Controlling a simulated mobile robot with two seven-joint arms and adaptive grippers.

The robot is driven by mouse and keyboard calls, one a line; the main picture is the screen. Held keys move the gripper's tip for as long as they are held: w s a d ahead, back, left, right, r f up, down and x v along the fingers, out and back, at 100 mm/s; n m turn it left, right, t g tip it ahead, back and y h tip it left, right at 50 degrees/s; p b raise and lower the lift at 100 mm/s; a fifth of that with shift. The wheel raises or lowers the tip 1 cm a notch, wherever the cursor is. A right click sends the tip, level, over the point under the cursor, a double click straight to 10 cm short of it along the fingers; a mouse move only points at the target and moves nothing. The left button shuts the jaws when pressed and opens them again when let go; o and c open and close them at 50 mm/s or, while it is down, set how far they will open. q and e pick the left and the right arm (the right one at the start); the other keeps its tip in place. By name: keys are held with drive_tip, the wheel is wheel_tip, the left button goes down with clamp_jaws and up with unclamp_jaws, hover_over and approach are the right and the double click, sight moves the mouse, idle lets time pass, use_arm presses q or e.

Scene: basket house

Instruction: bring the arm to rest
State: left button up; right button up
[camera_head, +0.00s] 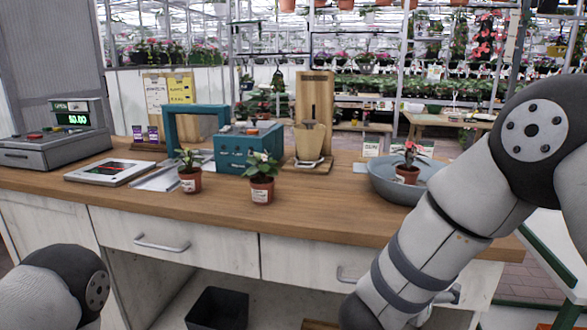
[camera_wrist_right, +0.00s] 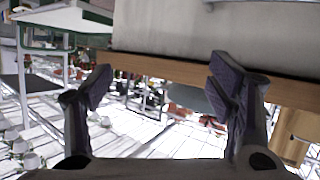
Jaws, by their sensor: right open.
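My right arm (camera_head: 430,245) comes in from the right in the head view and bends down in front of the counter's right end. Its gripper shows in the right wrist view (camera_wrist_right: 165,85), with the two fingers wide apart and nothing between them. Part of my left arm (camera_head: 60,285) shows at the lower left of the head view; its gripper is out of view.
The wooden counter (camera_head: 330,205) carries two potted plants (camera_head: 189,179) (camera_head: 262,190), a basin (camera_head: 425,175) with a potted plant (camera_head: 407,174), a teal box (camera_head: 245,155) and a cash register (camera_head: 70,140). A black bin (camera_head: 218,308) stands below. A green-edged table (camera_head: 550,235) is right.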

drive_tip(key=s+f+n+g+y, duration=0.25)
drive_tip(key=s+f, duration=0.35)
drive_tip(key=f, duration=0.4)
drive_tip(key=s+f+n+g+y, duration=0.1)
drive_tip(key=s+f+n+y, duration=0.25)
drive_tip(key=s+f, duration=0.4)
drive_tip(key=s+f+g+y, duration=0.2)
drive_tip(key=s+f+g, duration=0.2)
drive_tip(key=s, duration=0.9)
drive_tip(key=s+a+f+n+g+y, duration=0.1)
drive_tip(key=s+f+g, duration=0.3)
drive_tip(key=s, duration=1)
drive_tip(key=shift+s+a+y, duration=0.2)
drive_tip(key=shift+a+y, duration=0.05)
drive_tip(key=shift+y, duration=0.35)
drive_tip(key=shift+w, duration=0.1)
